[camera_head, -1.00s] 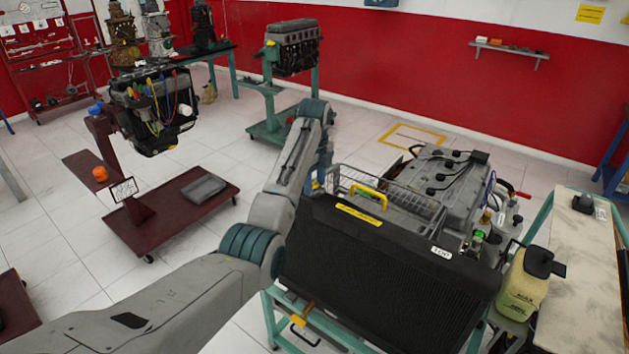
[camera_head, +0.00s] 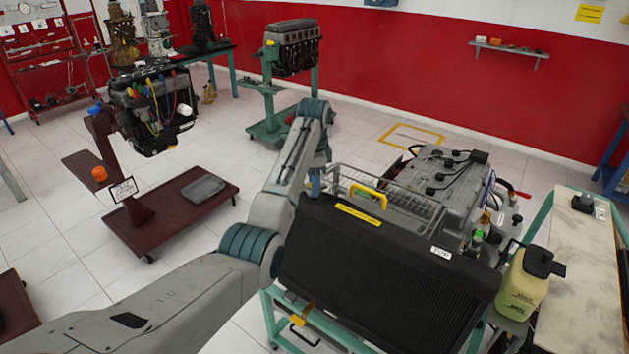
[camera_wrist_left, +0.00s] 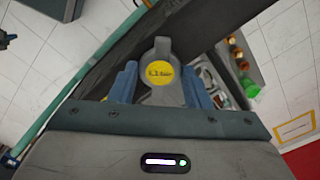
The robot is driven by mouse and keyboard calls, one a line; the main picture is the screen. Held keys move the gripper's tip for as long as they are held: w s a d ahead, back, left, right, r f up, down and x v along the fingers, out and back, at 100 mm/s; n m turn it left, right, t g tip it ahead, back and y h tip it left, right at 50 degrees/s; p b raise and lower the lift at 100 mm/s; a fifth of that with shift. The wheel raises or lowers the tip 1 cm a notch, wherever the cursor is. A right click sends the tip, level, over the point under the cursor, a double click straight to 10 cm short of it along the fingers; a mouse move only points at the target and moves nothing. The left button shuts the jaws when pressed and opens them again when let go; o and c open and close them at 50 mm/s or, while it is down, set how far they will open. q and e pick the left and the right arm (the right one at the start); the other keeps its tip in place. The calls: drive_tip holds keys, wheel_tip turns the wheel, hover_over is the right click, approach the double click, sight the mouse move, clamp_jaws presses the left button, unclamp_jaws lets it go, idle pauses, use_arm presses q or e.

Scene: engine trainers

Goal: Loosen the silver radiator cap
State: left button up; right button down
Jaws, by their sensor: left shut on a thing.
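The silver radiator cap (camera_wrist_left: 162,58) shows in the left wrist view as a grey lobed cap with a round yellow label on top. It sits at the end of the long black radiator (camera_head: 385,268). My left gripper (camera_wrist_left: 162,88) is shut on the cap, with one blue finger on each side of it. In the head view, my left gripper (camera_head: 315,184) is at the radiator's upper left corner and the cap is hidden there. My right gripper is not in view.
A wire guard (camera_head: 405,208) and a yellow handle (camera_head: 368,193) are close to the right of the gripper. The grey engine (camera_head: 440,180) is behind the radiator. A yellowish jug (camera_head: 523,285) stands at right.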

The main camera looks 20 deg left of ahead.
use_arm(q)
drive_tip(key=n, duration=0.4)
drive_tip(key=shift+w+a+r+n, duration=0.1)
drive_tip(key=shift+n, duration=0.2)
drive_tip(key=n, duration=0.4)
drive_tip(key=shift+n, duration=0.3)
drive_tip(key=o, duration=1)
